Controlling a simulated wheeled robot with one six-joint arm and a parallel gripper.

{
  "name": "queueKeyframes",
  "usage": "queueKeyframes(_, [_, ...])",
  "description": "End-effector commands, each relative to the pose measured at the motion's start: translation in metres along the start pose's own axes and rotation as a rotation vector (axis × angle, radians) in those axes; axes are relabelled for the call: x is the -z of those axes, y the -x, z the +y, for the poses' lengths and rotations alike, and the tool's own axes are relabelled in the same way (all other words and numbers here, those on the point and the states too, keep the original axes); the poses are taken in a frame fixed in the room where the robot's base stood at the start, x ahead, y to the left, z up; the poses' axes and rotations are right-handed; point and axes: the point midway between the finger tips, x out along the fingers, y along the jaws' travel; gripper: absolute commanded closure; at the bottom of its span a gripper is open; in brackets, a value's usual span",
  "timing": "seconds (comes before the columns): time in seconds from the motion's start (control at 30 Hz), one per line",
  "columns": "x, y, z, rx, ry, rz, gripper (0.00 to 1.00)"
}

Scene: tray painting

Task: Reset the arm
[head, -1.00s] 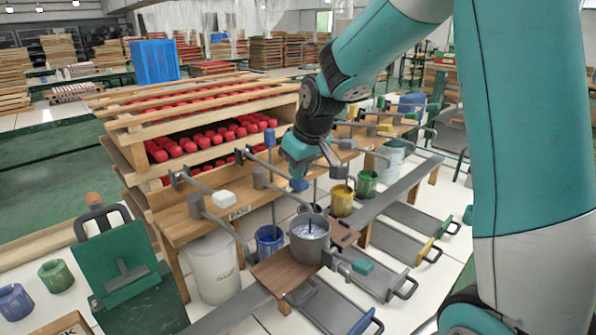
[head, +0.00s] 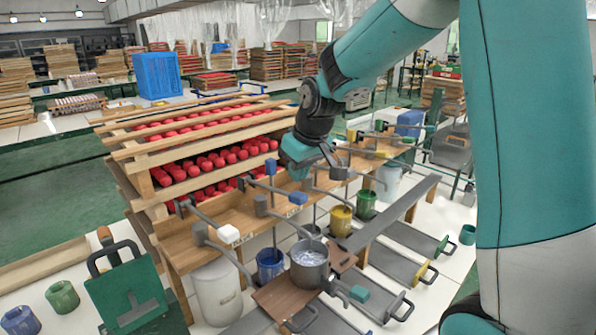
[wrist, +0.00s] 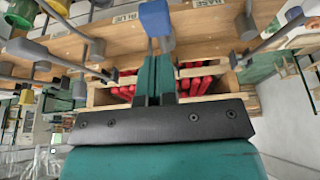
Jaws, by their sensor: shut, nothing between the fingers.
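My teal arm reaches in from the upper right in the head view. My gripper (head: 330,156) hangs over the wooden bench, in front of the rack of red pieces. In the wrist view my gripper (wrist: 155,60) shows its two teal fingers together, with nothing between them. A lever with a blue block (wrist: 155,17) lies just beyond the fingertips in that view; I cannot tell whether they touch.
A wooden rack (head: 140,150) holds rows of red pieces. A grey pot (head: 309,270) stands on a brown board, near a blue bucket (head: 270,264), a yellow bucket (head: 341,219) and a green bucket (head: 366,204). Several levers with coloured blocks stick out around the bench.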

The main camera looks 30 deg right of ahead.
Motion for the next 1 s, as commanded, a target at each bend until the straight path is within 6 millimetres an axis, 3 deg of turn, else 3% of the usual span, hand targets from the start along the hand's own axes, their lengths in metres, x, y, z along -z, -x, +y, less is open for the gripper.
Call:
queueKeyframes(0.43, [0.0, 0.0, 0.0, 0.0, 0.0, 0.0, 1.0])
queueKeyframes(0.53, [-0.004, 0.002, -0.011, 0.015, 0.012, -0.001, 1.0])
queueKeyframes(0.67, [-0.029, 0.011, -0.063, 0.092, 0.07, -0.019, 1.0])
queueKeyframes(0.8, [-0.088, 0.028, -0.14, 0.218, 0.171, -0.067, 1.0])
queueKeyframes(0.9, [-0.137, 0.04, -0.182, 0.297, 0.242, -0.111, 1.0])
queueKeyframes(1.0, [-0.18, 0.048, -0.209, 0.356, 0.302, -0.152, 1.0])
